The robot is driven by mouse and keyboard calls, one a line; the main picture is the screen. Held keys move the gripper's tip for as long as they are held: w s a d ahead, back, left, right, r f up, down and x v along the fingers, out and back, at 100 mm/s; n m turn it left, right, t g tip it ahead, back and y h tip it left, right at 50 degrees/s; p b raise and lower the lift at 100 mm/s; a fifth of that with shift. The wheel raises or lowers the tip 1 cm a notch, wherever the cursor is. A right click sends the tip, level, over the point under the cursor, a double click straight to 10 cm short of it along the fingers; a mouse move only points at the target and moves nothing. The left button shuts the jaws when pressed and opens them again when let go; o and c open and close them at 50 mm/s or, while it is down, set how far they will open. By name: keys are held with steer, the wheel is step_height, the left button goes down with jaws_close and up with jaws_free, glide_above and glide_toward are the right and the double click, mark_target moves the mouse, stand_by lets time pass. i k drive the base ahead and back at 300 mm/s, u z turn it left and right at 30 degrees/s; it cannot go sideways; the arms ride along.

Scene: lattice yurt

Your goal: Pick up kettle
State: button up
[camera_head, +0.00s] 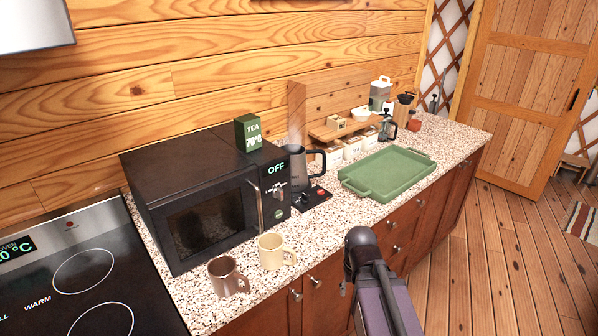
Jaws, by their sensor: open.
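The kettle (297,167) is dark grey with a black loop handle on its right side. It stands upright on a black base (313,197) that has a small red light or button. Pale steam seems to rise above it. The kettle is just right of the microwave, whose corner is close to its left side. Part of my arm (377,278) rises from the bottom edge, in front of the counter and to the right of the kettle. My gripper cannot be made out, and nothing shows touching the kettle.
The black microwave (205,215) carries a green tea box (248,133). A brown mug (227,277) and a cream mug (272,252) stand in front. A green tray (388,172) lies right of the kettle. White canisters (352,147) stand behind. A stovetop (75,275) is at left.

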mark_target(298, 162)
steer(key=i, duration=0.95)
steer(key=u, duration=0.05)
